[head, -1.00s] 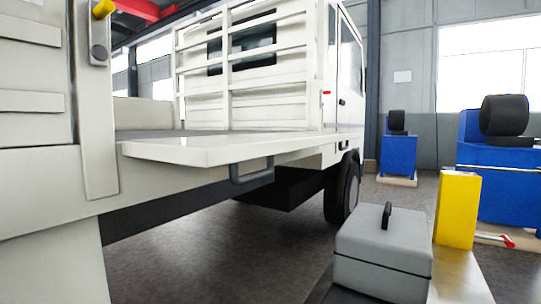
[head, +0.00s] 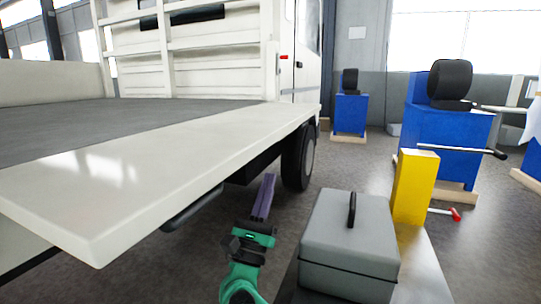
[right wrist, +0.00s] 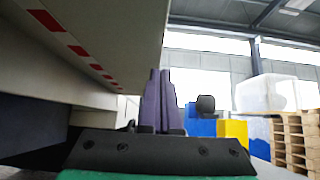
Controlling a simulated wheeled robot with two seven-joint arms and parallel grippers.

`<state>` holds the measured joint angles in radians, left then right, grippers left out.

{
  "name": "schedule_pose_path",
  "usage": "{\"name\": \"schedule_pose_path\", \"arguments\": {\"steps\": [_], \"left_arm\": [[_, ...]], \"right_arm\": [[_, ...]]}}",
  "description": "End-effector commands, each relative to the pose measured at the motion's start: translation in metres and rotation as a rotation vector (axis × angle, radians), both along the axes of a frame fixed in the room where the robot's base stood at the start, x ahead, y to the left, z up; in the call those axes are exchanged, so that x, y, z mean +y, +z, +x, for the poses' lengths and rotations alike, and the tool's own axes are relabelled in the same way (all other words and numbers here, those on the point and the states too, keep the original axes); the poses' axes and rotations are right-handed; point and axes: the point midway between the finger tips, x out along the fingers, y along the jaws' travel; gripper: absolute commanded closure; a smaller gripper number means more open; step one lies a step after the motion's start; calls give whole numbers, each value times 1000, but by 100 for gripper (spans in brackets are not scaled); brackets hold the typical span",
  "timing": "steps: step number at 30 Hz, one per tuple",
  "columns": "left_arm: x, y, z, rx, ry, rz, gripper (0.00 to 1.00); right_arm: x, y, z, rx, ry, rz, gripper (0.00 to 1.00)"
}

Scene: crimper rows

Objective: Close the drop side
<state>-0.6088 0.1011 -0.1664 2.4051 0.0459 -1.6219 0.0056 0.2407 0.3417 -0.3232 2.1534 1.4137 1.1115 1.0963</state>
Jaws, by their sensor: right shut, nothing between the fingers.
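The drop side (head: 150,165) of the truck hangs open. It lies flat, about level with the grey load bed (head: 90,120), and sticks out toward me. A dark bar handle (head: 190,208) shows under its outer edge. My right gripper (head: 268,180) is shut and empty, low beside the outer edge of the drop side, between it and the grey toolbox. In the right wrist view, its purple fingers (right wrist: 161,95) point forward. The underside of the drop side (right wrist: 110,40), with red and white marks, is above and left of them, apart from them. My left gripper is out of view.
The grey toolbox (head: 350,245) stands close on the right, with a yellow block (head: 414,188) behind it. Blue machines (head: 445,145) stand further back. The truck's wheel (head: 299,157) is beyond my gripper. Wooden pallets (right wrist: 295,140) show in the right wrist view.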

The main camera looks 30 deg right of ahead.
Motion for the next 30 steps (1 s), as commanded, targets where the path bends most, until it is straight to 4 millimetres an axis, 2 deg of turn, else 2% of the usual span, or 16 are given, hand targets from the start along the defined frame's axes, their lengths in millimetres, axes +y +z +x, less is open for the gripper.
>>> {"name": "schedule_pose_path", "arguments": {"steps": [3,9,25,30], "left_arm": [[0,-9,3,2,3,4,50],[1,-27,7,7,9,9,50],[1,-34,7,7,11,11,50],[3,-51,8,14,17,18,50]], "right_arm": [[-16,22,10,-2,-4,-4,100],[-14,52,9,-1,-1,-3,100],[-14,58,11,5,-1,-5,100],[-14,66,18,20,-3,-16,100]]}}
